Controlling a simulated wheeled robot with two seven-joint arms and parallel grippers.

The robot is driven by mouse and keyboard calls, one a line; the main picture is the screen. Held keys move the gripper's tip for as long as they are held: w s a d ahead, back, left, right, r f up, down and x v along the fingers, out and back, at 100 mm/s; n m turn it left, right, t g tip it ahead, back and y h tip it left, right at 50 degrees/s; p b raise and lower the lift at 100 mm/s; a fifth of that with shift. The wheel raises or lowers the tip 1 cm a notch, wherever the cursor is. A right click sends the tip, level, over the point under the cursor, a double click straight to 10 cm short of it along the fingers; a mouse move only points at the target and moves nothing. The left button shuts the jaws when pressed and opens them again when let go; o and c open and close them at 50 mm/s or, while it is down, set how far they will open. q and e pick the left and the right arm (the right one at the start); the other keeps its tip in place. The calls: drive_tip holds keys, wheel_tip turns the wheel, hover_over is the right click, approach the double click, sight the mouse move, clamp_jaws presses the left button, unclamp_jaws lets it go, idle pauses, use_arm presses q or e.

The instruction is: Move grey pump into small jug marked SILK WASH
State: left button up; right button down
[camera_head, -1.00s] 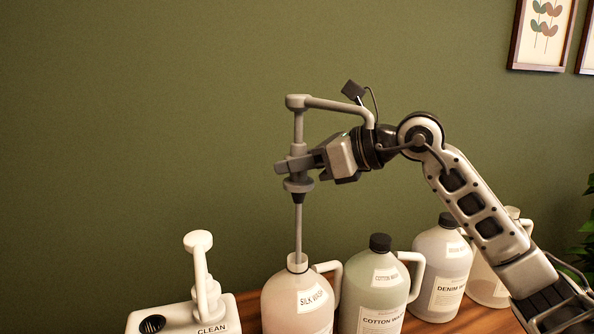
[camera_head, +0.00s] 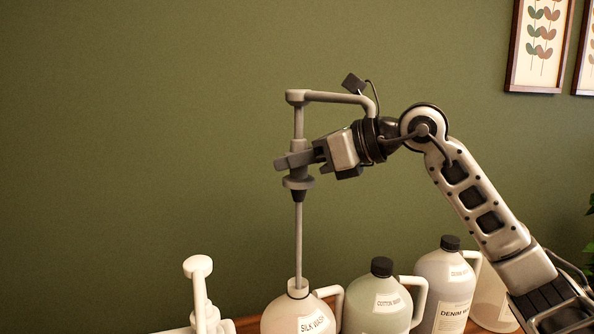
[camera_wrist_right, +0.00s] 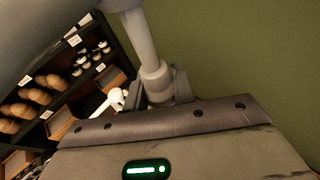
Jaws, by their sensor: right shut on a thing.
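The grey pump (camera_head: 298,215) hangs upright in the head view. My right gripper (camera_head: 296,161) is shut on the pump's body below its head. The pump's long tube reaches down to the open neck of the small jug marked SILK WASH (camera_head: 285,318), and its lower end appears to be inside the neck. The pump's collar is well above the neck. In the right wrist view, the pump's grey shaft (camera_wrist_right: 140,40) stands between my gripper's fingers. My left gripper is not in view.
A jug with a dark cap, pale green (camera_head: 372,298), stands right of the SILK WASH jug. The DENIM jug (camera_head: 440,285) is further right. A white pump (camera_head: 198,290) stands at the left. Free air surrounds the grey pump above the jugs.

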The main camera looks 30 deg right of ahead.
sight(296, 132)
drive_tip(key=shift+r, duration=2.1)
drive_tip(key=s+a+b, duration=0.2)
drive_tip(key=s+a, duration=0.1)
drive_tip(key=s, duration=0.9)
drive_tip(key=s+a+b, duration=0.3)
drive_tip(key=s, duration=0.9)
drive_tip(key=shift+s+r, duration=0.15)
drive_tip(key=shift+r, duration=0.3)
